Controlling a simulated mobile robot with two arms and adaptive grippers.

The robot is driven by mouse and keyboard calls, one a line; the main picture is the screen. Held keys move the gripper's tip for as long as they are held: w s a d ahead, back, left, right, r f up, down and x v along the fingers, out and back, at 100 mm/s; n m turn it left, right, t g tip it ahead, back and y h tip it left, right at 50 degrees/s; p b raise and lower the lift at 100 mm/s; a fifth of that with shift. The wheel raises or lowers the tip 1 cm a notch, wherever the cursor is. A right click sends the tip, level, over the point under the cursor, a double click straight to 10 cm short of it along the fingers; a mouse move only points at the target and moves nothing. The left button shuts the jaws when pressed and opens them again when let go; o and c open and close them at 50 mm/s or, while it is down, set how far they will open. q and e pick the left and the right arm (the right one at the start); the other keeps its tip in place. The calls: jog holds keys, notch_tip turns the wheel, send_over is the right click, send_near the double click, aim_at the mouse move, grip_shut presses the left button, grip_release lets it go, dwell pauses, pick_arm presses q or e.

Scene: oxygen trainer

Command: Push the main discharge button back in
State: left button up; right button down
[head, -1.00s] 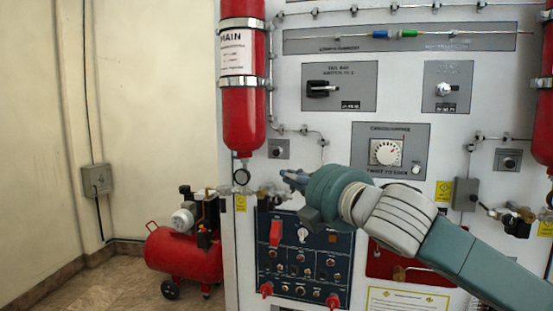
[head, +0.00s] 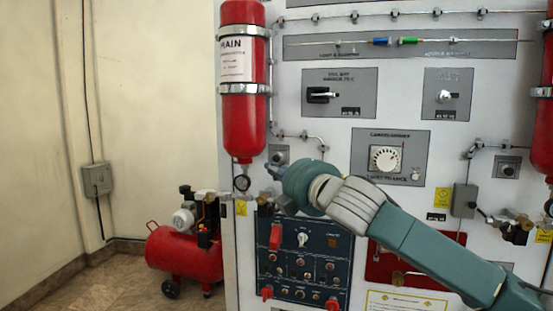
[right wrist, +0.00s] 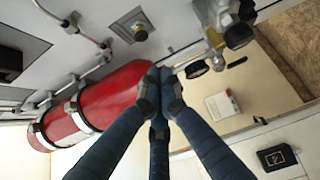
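The main discharge button sits on a small grey plate (head: 279,152) just right of the red MAIN cylinder (head: 241,110). In the right wrist view the button plate (right wrist: 134,25) shows at the top, with a dark round button on it; I cannot tell how far it stands out. My right gripper (head: 270,169) is just below the plate in the head view, partly covering its lower edge. In the right wrist view its fingers (right wrist: 163,78) are closed together, empty, near the red cylinder's end (right wrist: 130,90) and apart from the button. My left gripper is not in view.
A gauge (head: 241,183) and valve fittings hang under the MAIN cylinder, close to my right gripper. A pipe (head: 300,134) runs above the button plate. A blue switch panel (head: 330,243) lies below. A red compressor (head: 185,253) stands on the floor at left.

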aim_at(276, 159)
jog(key=w, duration=0.1)
jog(key=w+p, duration=0.1)
jog(key=w, duration=0.1)
jog(key=w+p, duration=0.1)
jog(key=w, duration=0.1)
jog(key=shift+w+d+r, duration=0.1)
jog(key=shift+d, duration=0.15)
jog(key=shift+w, duration=0.1)
jog(key=p, duration=0.1)
jog(key=w+p, duration=0.1)
jog(key=p, duration=0.1)
jog(key=shift+w+d+r, duration=0.25)
jog(key=shift+w+d+f, duration=0.1)
jog(key=shift+d, duration=0.05)
